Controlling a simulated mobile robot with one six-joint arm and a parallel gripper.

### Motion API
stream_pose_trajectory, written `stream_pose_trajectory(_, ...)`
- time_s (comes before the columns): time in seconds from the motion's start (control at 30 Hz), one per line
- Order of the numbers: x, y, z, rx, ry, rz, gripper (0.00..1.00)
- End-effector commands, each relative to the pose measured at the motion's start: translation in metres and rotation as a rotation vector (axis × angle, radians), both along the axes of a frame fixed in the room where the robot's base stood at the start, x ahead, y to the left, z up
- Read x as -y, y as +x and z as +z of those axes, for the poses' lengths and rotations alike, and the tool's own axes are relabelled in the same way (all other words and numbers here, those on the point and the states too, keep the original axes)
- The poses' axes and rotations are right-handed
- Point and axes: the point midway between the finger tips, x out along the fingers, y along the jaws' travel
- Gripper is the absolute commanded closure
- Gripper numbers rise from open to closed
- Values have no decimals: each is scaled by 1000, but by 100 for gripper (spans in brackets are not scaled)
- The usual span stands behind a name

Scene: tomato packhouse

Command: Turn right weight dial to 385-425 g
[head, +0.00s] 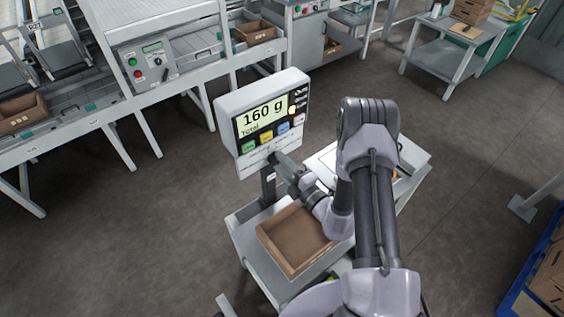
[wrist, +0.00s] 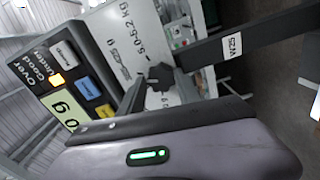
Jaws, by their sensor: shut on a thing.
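The scale's display head (head: 262,118) stands upright on a post. Its lit screen (head: 261,117) reads 160 g, with the word Total below. My gripper (head: 277,158) is at the lower front of the head and hides what it holds there. In the wrist view, a small dark dial (wrist: 159,77) sits on the white lower panel (wrist: 130,38), between the two fingertips of my gripper (wrist: 160,80). The gripper is shut on this dial. Any pointer on it is too small to read. The panel print beside it reads 5.0-5.2 kg.
A brown open box (head: 296,240) sits empty on the scale platform below the head. Coloured buttons (head: 266,137) line the display's lower edge. A conveyor with a control box (head: 146,65) stands behind on the left. A worktable (head: 450,50) stands at the back right, with open floor between.

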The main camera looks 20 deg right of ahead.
Motion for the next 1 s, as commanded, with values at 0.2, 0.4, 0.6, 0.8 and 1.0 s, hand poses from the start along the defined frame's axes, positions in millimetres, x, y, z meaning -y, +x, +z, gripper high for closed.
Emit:
stream_pose_trajectory(0.2, 0, -1, -1, -25, 52, 0, 100)
stream_pose_trajectory(0.4, 0, -1, -2, -31, 67, 0, 100)
stream_pose_trajectory(0.6, 0, -1, -2, -31, 67, 0, 100)
stream_pose_trajectory(0.8, 0, -1, -2, -31, 67, 0, 44)
stream_pose_trajectory(1.0, 0, 0, -1, -30, 67, 0, 39)
